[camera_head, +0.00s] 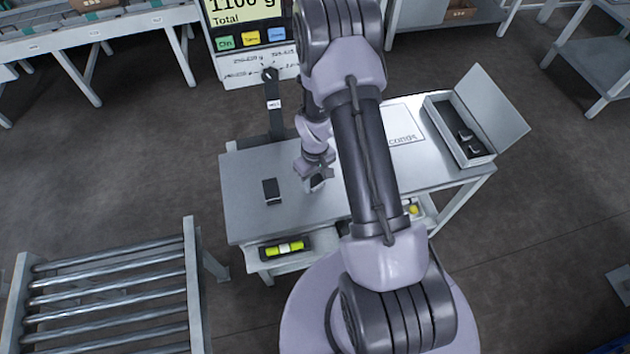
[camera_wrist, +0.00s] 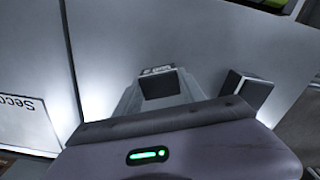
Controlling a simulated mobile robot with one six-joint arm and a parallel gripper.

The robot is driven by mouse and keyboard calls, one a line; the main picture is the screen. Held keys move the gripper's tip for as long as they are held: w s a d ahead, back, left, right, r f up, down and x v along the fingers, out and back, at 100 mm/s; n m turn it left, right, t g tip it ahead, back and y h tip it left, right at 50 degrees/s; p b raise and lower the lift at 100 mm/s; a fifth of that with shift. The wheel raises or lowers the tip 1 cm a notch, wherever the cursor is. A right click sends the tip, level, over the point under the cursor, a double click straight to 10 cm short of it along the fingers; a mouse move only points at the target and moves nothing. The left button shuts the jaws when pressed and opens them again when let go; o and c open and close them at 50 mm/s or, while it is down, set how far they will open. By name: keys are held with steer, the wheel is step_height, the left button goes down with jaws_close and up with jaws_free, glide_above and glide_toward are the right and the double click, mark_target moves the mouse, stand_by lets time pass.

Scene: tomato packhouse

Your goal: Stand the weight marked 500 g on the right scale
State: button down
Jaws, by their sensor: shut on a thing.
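My gripper (camera_head: 316,180) is over the left plate (camera_head: 240,215) of the grey worktop, low near its surface. It is shut on a dark block-shaped weight (camera_wrist: 159,86) with a pale marked strip on one edge, too small to read. Whether this weight touches the plate I cannot tell. A second dark weight (camera_head: 272,190) stands on the left plate, left of my gripper; it also shows in the wrist view (camera_wrist: 236,88). The right plate (camera_head: 430,170) carries a sheet (camera_head: 403,125) lettered "Seconds", partly hidden by my arm. A seam parts the plates in the wrist view.
An open box (camera_head: 458,130) with dark weights inside sits at the right plate's far end, lid raised. A display (camera_head: 240,20) at the back reads 1100 g Total. A yellow-green level (camera_head: 283,248) sits under the front edge. A roller conveyor (camera_head: 110,285) stands front left.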

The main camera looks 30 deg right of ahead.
steer(key=shift+f, duration=0.1)
steer(key=c, duration=0.7)
jaws_free()
step_height(320, 180, up, 12)
steer(key=p, duration=0.5)
step_height(320, 180, up, 15)
steer(key=m+t, duration=0.2)
glide_above(315, 180)
steer(key=a, duration=0.4)
steer(key=s+a+r+m+t, duration=0.1)
steer(key=s+a+r, duration=0.3)
steer(key=s+r, duration=0.1)
steer(key=s+a+r+m+t+y, duration=0.1)
steer(key=s+a+r, duration=0.3)
steer(key=s+r, duration=0.2)
steer(key=s+a+r+m+t+y, duration=0.1)
steer(key=s+a+r, duration=0.3)
steer(key=r, duration=0.3)
steer(key=shift+s+r+m+t, duration=0.15)
steer(key=shift+s+m+t, duration=0.2)
steer(key=shift+s, duration=0.55)
